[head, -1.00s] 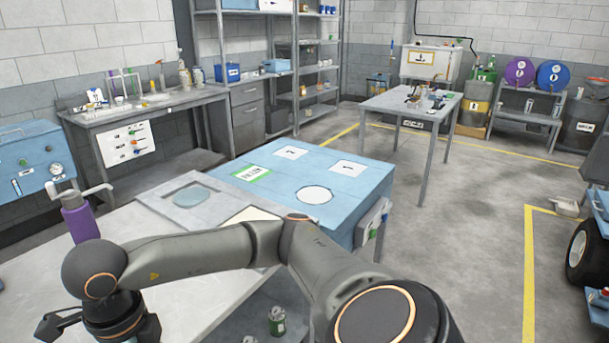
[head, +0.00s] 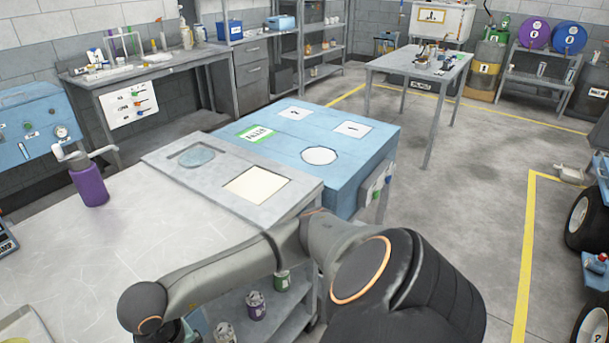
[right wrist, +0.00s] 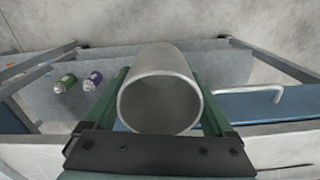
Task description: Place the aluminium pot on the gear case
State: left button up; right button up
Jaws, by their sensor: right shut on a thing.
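The aluminium pot (right wrist: 158,72) is a plain grey open cylinder in the right wrist view. Its round mouth faces the camera. My right gripper (right wrist: 160,92) is shut on it, with a green finger on each side. In the head view my right wrist is at the bottom edge, and the gripper and pot cannot be made out. A blue block-like station (head: 350,160) has a white circle, two white labels and a green label on its top. No label that I can read names the gear case, so I cannot tell which thing it is. My left gripper is not in view.
A grey plate (head: 212,182) with a round disc and a cream square adjoins the station. A purple can (head: 90,186) with a T-handle stands on the pale bench (head: 90,255). Several small cans sit on a shelf below. Open floor lies right of the station.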

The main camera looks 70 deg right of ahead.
aim_at(344, 143)
jog(key=k+l+z, duration=0.15)
jog(key=l+z, duration=0.15)
jog(key=l, duration=1.4)
jog(key=l+z, duration=0.25)
jog(key=l, duration=1.45)
